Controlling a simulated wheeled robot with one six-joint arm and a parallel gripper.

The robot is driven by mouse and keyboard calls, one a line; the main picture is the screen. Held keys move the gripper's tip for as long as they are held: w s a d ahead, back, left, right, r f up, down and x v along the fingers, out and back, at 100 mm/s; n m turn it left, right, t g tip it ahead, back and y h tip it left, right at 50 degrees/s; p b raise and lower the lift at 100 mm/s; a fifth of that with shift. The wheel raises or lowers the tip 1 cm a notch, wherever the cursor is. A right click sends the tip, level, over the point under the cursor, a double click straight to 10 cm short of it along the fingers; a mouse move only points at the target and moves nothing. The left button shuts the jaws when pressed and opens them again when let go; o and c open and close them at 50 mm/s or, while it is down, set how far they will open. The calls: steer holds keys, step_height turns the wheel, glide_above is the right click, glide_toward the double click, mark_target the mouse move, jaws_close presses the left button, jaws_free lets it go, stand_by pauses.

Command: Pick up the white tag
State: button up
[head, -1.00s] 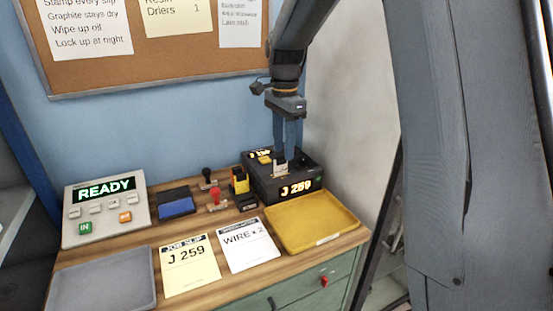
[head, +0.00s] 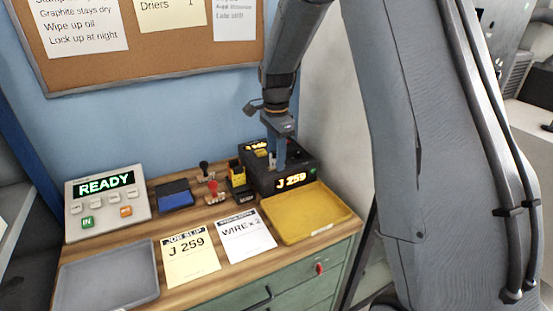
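My gripper (head: 278,163) points down into the dark box (head: 298,182) with the lit "J 259" display, at the back right of the bench. A small pale piece (head: 271,160), perhaps the white tag, shows beside the fingertips inside the box. It is too small to tell whether the fingers touch it. The finger gap is not clear from this side, and the fingers and box wall hide part of the inside.
A yellow tray (head: 335,217) stands in front of the box. Stamps (head: 213,188), a blue pad (head: 174,196), a READY panel (head: 106,203), a job slip (head: 190,262), a wire card (head: 246,237) and a grey tray (head: 108,279) lie to the left. A wall rises close behind.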

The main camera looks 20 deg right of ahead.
jaws_close()
step_height(320, 180, up, 10)
steer(key=b, duration=0.3)
stand_by(0.3)
